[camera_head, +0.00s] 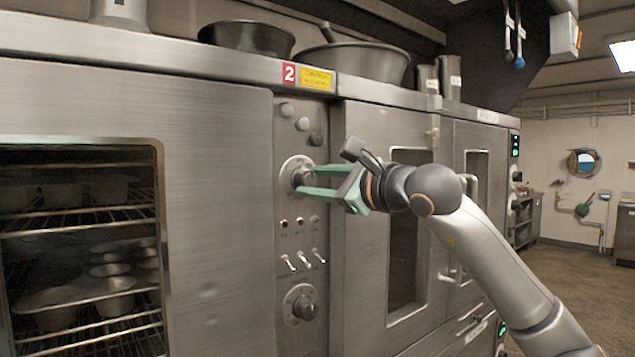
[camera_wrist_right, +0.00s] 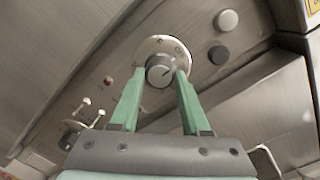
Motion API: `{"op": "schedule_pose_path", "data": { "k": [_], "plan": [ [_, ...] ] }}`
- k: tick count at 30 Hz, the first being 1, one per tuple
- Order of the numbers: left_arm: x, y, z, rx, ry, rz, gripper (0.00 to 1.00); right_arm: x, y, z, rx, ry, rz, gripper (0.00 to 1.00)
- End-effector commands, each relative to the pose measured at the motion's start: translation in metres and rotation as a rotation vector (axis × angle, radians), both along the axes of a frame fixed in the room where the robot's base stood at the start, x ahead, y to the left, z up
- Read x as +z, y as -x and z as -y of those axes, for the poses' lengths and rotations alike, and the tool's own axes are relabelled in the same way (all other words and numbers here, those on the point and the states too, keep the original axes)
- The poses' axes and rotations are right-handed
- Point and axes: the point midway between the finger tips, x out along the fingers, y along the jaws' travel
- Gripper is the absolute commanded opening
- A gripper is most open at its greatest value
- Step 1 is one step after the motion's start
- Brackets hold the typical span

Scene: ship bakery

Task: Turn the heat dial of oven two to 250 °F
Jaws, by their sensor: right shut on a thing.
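Oven two has a red "2" label (camera_head: 290,73) above a narrow control panel. The upper round dial (camera_head: 297,175) sits on that panel on a pale disc. My right gripper (camera_head: 308,183) reaches in from the right with green fingers, shut on this dial. In the right wrist view the dial's knob (camera_wrist_right: 160,71) lies between the tips of my right gripper (camera_wrist_right: 159,82), with a dark pointer line on its face. A second, lower dial (camera_head: 304,307) is untouched. My left gripper is not in view.
Small switches (camera_head: 303,261) and round buttons (camera_head: 302,124) share the panel. At left, a glass door (camera_head: 85,240) shows racks with pans. Bowls (camera_head: 355,62) stand on top of the oven. Open floor (camera_head: 580,280) lies at the right.

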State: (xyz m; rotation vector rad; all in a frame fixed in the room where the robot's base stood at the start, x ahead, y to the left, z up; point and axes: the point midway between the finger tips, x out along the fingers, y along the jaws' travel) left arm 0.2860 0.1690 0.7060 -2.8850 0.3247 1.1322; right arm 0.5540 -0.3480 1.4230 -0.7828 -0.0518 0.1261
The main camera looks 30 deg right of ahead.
Motion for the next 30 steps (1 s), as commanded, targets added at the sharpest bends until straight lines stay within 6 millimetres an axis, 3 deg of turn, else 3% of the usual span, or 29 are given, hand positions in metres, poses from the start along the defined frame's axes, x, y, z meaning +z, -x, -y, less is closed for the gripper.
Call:
{"op": "schedule_pose_path", "data": {
  "k": [5, 17, 30],
  "plan": [
    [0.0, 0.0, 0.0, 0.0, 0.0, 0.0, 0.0, 0.0, 0.0, 0.0, 0.0, 0.0, 0.0, 0.0],
    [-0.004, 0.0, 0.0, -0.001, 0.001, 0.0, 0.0, -0.001, 0.0, 0.0, 0.001, -0.043, -0.004, 0.0],
    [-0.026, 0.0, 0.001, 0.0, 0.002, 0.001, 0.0, -0.003, 0.0, -0.002, 0.003, -0.366, -0.027, 0.0]
  ]
}}
